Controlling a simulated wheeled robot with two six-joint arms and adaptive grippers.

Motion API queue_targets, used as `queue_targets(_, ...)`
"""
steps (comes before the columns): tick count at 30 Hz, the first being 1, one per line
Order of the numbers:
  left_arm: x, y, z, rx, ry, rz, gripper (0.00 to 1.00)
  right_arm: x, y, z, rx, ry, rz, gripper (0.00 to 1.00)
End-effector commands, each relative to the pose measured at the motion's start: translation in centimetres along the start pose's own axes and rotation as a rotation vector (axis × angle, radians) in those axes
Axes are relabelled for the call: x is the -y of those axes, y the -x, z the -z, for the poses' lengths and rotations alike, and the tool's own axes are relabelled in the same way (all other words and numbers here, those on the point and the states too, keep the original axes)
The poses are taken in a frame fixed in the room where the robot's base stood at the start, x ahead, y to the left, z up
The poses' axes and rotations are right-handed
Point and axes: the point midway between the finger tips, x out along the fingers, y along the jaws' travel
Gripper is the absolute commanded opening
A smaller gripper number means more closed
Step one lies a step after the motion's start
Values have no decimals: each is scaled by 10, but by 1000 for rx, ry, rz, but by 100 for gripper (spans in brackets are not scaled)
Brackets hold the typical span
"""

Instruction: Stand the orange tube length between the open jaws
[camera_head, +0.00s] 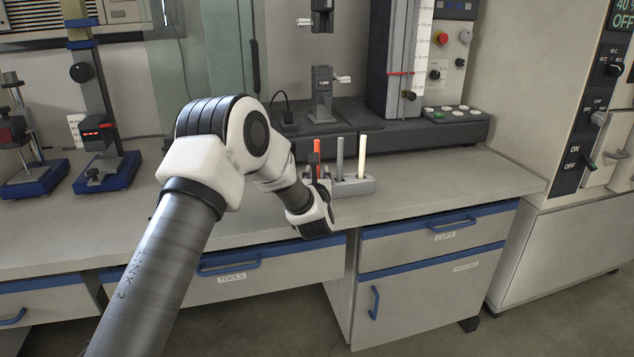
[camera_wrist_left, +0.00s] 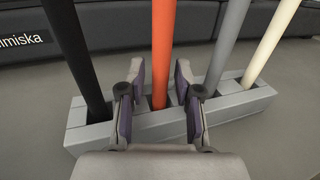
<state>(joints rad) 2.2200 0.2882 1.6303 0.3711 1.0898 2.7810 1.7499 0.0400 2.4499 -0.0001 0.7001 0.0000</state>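The orange tube length (camera_head: 317,147) stands upright in a grey rack (camera_head: 356,187) on the bench. In the left wrist view the orange tube (camera_wrist_left: 162,45) rises between the two fingers of my left gripper (camera_wrist_left: 159,80). The fingers are open, one on each side of it, with a gap at least on the left; contact on the right is unclear. In the head view the left gripper hides the tube's lower part. The test machine has an upper jaw (camera_head: 321,18) and a lower jaw (camera_head: 321,92), with clear space between them. My right gripper is out of view.
A black tube (camera_wrist_left: 72,55), a grey tube (camera_head: 340,157) and a cream tube (camera_head: 362,157) stand in the same rack, close beside the orange one. The machine's dark base (camera_head: 395,133) lies behind. Blue-based stands (camera_head: 107,172) are at left. The bench front right is clear.

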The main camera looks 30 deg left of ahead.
Motion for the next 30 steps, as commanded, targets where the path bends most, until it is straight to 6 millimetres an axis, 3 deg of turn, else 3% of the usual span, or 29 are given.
queue_targets(1, 0, 0, 0, 0, 0, 0, 33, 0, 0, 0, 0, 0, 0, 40)
queue_targets(4, 0, 0, 0, 0, 0, 0, 0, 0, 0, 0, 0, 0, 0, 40)
queue_targets(13, 0, 0, -3, 1, 0, 0, 0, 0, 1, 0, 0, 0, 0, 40)
queue_targets(30, 0, 0, -30, 1, 1, 0, 0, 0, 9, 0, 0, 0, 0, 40)
